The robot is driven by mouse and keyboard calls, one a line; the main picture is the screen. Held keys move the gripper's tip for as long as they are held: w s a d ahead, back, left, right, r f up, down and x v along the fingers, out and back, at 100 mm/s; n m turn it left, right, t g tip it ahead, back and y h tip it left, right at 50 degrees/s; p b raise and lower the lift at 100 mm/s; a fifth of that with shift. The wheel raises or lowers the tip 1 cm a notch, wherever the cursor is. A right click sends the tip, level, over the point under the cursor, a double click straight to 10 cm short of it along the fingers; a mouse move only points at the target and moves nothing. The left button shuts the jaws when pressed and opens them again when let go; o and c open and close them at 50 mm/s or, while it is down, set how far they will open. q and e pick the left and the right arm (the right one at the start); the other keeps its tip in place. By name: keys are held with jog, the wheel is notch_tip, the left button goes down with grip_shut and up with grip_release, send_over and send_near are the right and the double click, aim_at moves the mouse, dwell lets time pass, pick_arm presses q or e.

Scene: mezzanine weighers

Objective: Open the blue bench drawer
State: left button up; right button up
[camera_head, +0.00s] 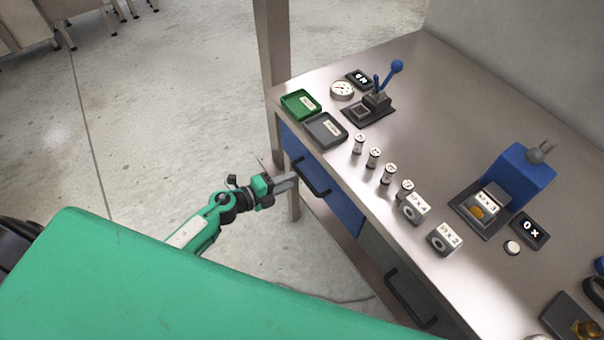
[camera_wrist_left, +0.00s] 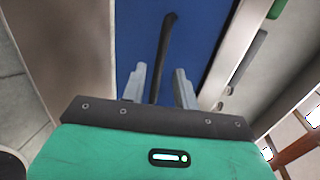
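The blue drawer (camera_head: 345,209) is at the left end of the bench front in the head view, and its front looks flush with the bench. Its dark bar handle (camera_head: 312,184) runs along the front. My left gripper (camera_head: 293,180) is at the far end of this handle. In the left wrist view, the blue front (camera_wrist_left: 210,35) fills the middle and the handle (camera_wrist_left: 166,45) runs between the two grey fingers of my left gripper (camera_wrist_left: 160,72). The fingers are apart, with gaps on both sides of the handle. My right gripper is not in view.
A grey drawer with its own dark handle (camera_head: 408,300) is nearer along the bench. On the bench top (camera_head: 440,110) are a green tray (camera_head: 300,103), a grey tray (camera_head: 325,129), several small weights, and weighing devices. A bench leg (camera_head: 294,205) stands beside my left gripper.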

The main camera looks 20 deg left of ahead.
aim_at(302, 175)
pick_arm(q)
jog(key=x, duration=0.5)
jog(key=shift+w+d, duration=0.25)
jog(key=shift+w, duration=0.1)
jog(key=shift+c, duration=0.4)
grip_shut()
